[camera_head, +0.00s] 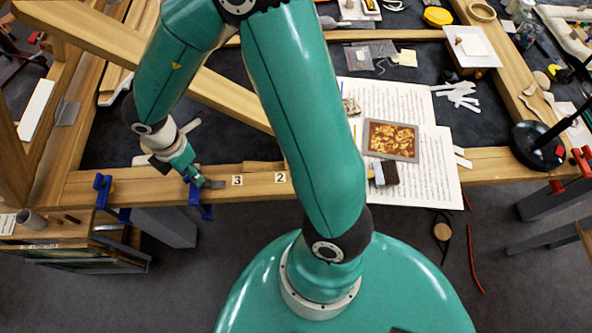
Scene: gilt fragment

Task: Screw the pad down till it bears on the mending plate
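My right gripper (195,178) hangs over the front wooden rail, at the upper end of a blue clamp (205,211). Its fingers are small and dark here, so I cannot tell whether they are shut on the clamp. A small grey flat piece (214,185) lies on the rail just right of the fingers; it may be the mending plate. The pad cannot be made out; the gripper and clamp may hide it. A second blue clamp (103,190) sits on the rail further left. My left gripper is not in view.
Labels 3 (237,181) and 2 (280,178) stand on the rail right of the gripper. A long wooden beam (215,92) slants behind. My arm covers the middle.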

